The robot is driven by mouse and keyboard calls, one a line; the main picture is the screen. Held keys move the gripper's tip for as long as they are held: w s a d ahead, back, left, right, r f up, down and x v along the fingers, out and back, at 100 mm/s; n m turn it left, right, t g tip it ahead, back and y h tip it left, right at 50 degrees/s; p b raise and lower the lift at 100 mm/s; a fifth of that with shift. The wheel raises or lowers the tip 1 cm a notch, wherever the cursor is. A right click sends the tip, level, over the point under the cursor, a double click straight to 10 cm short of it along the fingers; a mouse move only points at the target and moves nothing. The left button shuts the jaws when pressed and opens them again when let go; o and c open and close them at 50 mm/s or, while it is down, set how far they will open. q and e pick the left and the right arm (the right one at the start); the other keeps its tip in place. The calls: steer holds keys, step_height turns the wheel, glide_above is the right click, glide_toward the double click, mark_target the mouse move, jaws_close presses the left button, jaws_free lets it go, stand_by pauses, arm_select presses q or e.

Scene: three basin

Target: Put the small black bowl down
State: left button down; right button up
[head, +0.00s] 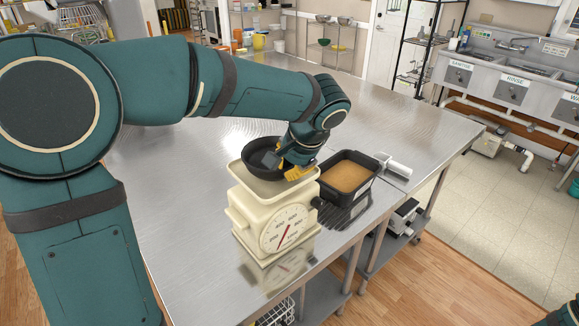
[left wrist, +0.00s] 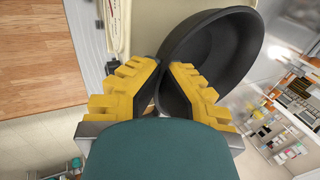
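The small black bowl (head: 256,152) is at the cream pan (head: 246,180) of a dial kitchen scale (head: 249,217), on the steel table. I cannot tell whether the bowl rests on the pan or is just above it. My left gripper (head: 287,168) reaches down at the bowl's right side. In the left wrist view its yellow fingers (left wrist: 166,68) close in on the rim of the black bowl (left wrist: 215,55), with the bowl's wall between the tips. My right gripper is not in view.
A black tray with brown contents (head: 348,178) stands right of the scale, near the table's edge. A white handled item (head: 395,168) lies beyond it. The steel table (head: 170,215) is clear to the left and behind. Containers (head: 258,42) stand at the far end.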

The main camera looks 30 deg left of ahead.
arm_select(q)
steer(key=c, duration=1.1)
jaws_free()
steer(key=shift+c, duration=0.2)
steer(key=shift+r, duration=0.2)
steer(key=p+v, duration=0.2)
steer(key=v, duration=1)
steer(key=shift+f, duration=0.1)
